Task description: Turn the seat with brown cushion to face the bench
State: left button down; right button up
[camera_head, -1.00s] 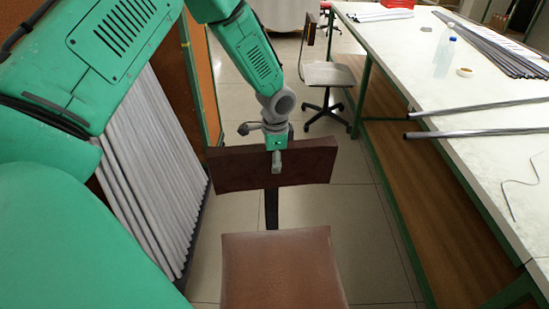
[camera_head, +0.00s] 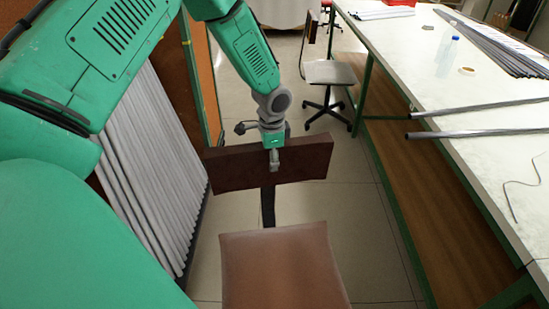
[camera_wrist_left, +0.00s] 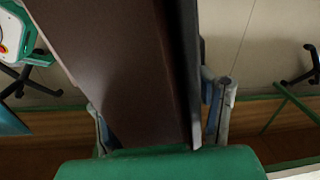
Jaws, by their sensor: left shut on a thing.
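The seat with brown cushion (camera_head: 280,268) stands in the aisle, its cushion at the bottom centre of the head view. Its dark brown backrest (camera_head: 235,168) is on the far side of the cushion, joined by a dark upright bar. My left gripper (camera_head: 274,160) is shut on the top edge of the backrest. In the left wrist view the backrest (camera_wrist_left: 115,60) lies between the two fingers (camera_wrist_left: 158,125). The bench (camera_head: 400,60) with a white top and green frame runs along the right side. The chair's base is hidden in the head view. My right gripper is not in view.
Grey rods (camera_head: 150,180) lean in a rack on the left. Another chair with a grey seat (camera_head: 329,73) stands beyond, near the bench. Rods (camera_head: 470,132), a bottle (camera_head: 446,55) and a tape roll (camera_head: 466,70) lie on the bench. Tiled floor between is clear.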

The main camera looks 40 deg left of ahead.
pick_arm(q)
jog(key=shift+s+a+r, duration=0.15)
jog(key=shift+a, duration=0.3)
jog(key=shift+s+a+r, duration=0.1)
jog(key=shift+a, duration=0.3)
jog(key=shift+s+r+n+p, duration=0.1)
jog(key=shift+s+n+p, duration=0.4)
jog(key=shift+n+p, duration=0.2)
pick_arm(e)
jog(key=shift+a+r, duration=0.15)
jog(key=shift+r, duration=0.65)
pick_arm(q)
jog(key=shift+s+a, duration=0.1)
jog(key=shift+a, duration=0.25)
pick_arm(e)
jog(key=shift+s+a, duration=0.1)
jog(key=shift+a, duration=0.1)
pick_arm(q)
jog(key=shift+d, duration=0.15)
jog(key=c, duration=0.9)
grip_release()
jog(key=shift+o, duration=0.3)
jog(key=shift+s+d, duration=0.15)
jog(key=shift+s, duration=0.1)
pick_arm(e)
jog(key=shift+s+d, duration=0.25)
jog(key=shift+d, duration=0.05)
